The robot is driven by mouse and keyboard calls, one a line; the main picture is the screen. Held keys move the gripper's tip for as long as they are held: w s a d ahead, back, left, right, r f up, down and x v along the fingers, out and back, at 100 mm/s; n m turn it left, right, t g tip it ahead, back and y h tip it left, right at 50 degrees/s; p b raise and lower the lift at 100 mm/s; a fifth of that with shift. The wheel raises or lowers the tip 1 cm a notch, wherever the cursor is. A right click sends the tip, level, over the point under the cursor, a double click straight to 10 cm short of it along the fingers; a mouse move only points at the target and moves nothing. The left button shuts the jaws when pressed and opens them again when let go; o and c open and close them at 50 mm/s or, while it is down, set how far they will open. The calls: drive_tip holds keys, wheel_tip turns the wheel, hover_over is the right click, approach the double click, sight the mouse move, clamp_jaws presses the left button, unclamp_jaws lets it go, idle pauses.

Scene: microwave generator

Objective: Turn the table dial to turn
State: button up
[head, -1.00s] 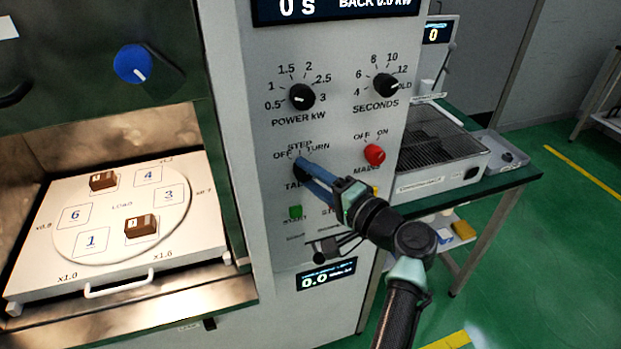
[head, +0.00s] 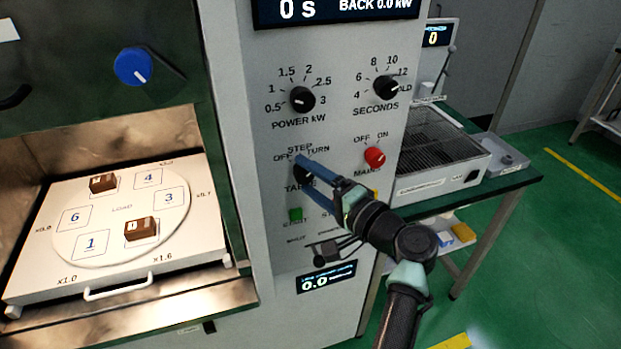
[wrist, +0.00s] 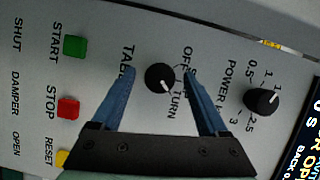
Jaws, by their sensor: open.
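The black table dial (wrist: 157,75) sits on the light grey panel, with its white mark on the side of the TURN label in the wrist view. My gripper (wrist: 160,72) is open, with one blue finger on either side of the dial. A gap shows between the dial and each finger in the wrist view; I cannot tell whether anything touches. In the head view my gripper (head: 298,165) reaches the panel from the right and hides much of the dial, and the STEP, OFF and TURN labels show just above it.
The power dial (head: 302,99), seconds dial (head: 386,88) and red mains knob (head: 375,157) lie near the table dial. The green start button (wrist: 75,46) and red stop button (wrist: 68,108) are below it. At left, a white turntable (head: 122,244) bears two brown blocks.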

drive_tip(key=b+v, duration=0.1)
drive_tip(key=v, duration=1.2)
drive_tip(key=shift+b, duration=0.4)
drive_tip(key=shift+w, duration=0.1)
